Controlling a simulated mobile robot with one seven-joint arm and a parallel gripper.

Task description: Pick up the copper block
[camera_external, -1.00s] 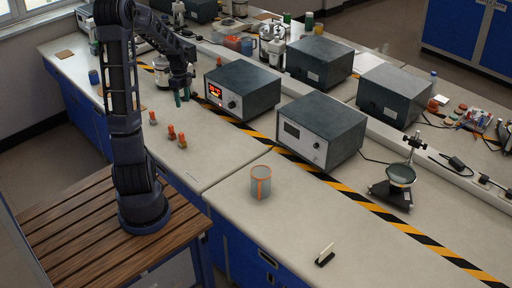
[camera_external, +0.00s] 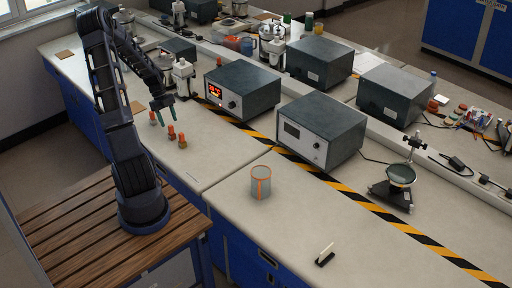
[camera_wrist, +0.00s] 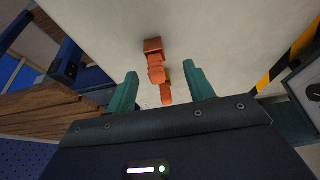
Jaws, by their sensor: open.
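A small group of orange-brown pieces stands on the pale bench below my gripper. In the wrist view the top one has a flat, square, copper-coloured face, and I take it as the copper block (camera_wrist: 153,44); orange pieces (camera_wrist: 156,70) and (camera_wrist: 166,94) lie below it, nearer the jaws. In the external view I cannot tell which of the small pieces (camera_external: 182,140) is the copper block. My gripper (camera_external: 166,109) is open and empty above and beside them, its teal fingers pointing down. In the wrist view the open jaws (camera_wrist: 162,75) flank the lower orange pieces.
Grey instrument boxes (camera_external: 243,88) stand behind the yellow-black tape (camera_external: 345,190). White apparatus (camera_external: 183,76) is just behind my gripper. Bench to the right of the pieces is clear.

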